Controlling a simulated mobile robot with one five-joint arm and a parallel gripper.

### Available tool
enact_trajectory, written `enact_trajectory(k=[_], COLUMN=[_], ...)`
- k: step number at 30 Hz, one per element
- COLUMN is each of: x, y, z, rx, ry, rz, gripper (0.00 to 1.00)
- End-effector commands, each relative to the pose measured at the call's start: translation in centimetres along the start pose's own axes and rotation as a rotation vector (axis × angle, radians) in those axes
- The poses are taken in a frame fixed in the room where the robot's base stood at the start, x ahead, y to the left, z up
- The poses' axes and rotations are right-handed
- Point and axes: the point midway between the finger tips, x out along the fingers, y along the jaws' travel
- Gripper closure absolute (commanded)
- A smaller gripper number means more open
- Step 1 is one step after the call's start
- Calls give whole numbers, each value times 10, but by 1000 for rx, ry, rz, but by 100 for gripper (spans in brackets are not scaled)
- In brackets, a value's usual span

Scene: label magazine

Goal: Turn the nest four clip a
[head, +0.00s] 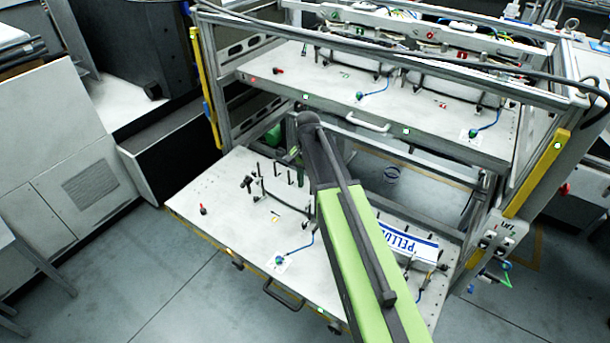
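My green arm reaches from the bottom of the head view over the pulled-out lower drawer (215,235). Its end, with my gripper (294,158), is by the drawer's back edge, near several upright black pins; it is small and partly hidden, so its fingers cannot be made out. On the drawer are a black clip-like part (247,182), a red-topped knob (203,210) and a blue-green fitting (279,260) with a blue cable. I cannot tell which part is nest four clip a. My arm hides the middle of the drawer.
The upper shelf (300,85) with similar fittings and a white handle (367,122) stands behind. Yellow-edged posts (535,172) flank the frame. The floor at front left is clear.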

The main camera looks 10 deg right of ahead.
Motion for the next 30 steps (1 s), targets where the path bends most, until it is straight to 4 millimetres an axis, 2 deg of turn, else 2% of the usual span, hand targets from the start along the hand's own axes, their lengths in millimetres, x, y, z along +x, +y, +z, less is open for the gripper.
enact_trajectory(k=[1,5,8,14,20,30], x=[-28,-49,-55,-51,-33,33], y=[-2,0,2,2,2,2], z=[-5,-8,-8,-8,-8,-8], rx=[2,6,7,8,8,7], ry=[0,0,0,0,0,0], rz=[0,0,0,0,0,0], gripper=[69,69,69,69,69,69])
